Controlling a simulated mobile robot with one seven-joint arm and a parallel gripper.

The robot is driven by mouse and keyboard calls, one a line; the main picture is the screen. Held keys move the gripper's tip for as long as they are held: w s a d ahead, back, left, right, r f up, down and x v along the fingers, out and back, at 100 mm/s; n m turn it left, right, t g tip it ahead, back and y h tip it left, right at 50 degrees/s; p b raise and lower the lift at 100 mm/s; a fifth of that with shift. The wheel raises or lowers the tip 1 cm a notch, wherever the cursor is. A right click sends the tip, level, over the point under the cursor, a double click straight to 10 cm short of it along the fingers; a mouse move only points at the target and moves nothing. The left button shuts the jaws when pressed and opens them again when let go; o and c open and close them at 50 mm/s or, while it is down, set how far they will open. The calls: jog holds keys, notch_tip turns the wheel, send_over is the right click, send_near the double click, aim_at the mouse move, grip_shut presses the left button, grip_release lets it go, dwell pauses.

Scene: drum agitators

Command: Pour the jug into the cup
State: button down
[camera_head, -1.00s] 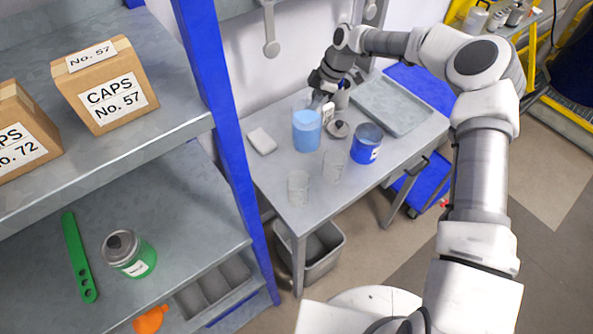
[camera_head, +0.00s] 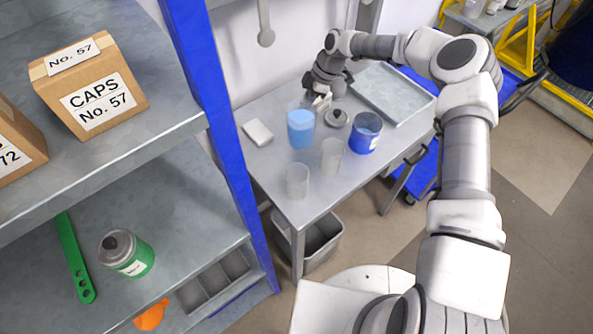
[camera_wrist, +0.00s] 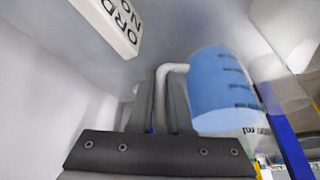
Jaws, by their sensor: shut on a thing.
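The jug (camera_head: 301,130) holds blue liquid and stands out on the left part of the metal table in the head view. In the wrist view the jug (camera_wrist: 222,92), with dark scale marks, is at the right of my fingers. My gripper (camera_head: 321,102) is shut on its pale handle (camera_wrist: 166,85), behind the jug. I cannot tell whether the jug's base touches the table. Two clear, empty-looking cups are in front of it: one (camera_head: 332,155) nearer the jug, the other (camera_head: 297,180) near the table's front edge.
A blue can (camera_head: 364,138) stands right of the jug, with a round grey lidded thing (camera_head: 337,118) between them. A white block (camera_head: 257,132) lies at the left, a grey tray (camera_head: 412,112) at the back right. A shelf with blue posts (camera_head: 215,130) borders the table's left.

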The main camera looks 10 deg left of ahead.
aim_at(302, 112)
jog(key=shift+f, duration=0.25)
jog(key=shift+d+p, duration=0.15)
jog(key=shift+p, duration=0.2)
jog(key=shift+s+f+t+p, duration=0.3)
jog(key=shift+s+f+t, duration=0.05)
jog(key=shift+t, duration=0.55)
jog(key=shift+s+r+n+t, duration=0.55)
jog(key=shift+r+t, duration=0.2)
jog(key=shift+t, duration=0.15)
jog(key=shift+s+r+t+p, duration=0.4)
jog(key=shift+s+r+t, duration=0.1)
jog(key=shift+s+t, duration=0.2)
jog(key=shift+y, duration=0.3)
jog(key=shift+d+r, duration=0.1)
jog(key=shift+s+r+t, duration=0.1)
jog(key=shift+s+t, duration=0.05)
jog(key=shift+t, duration=0.15)
jog(key=shift+s+r+t, duration=0.25)
jog(key=shift+r+t, duration=0.05)
jog(key=shift+r, duration=0.15)
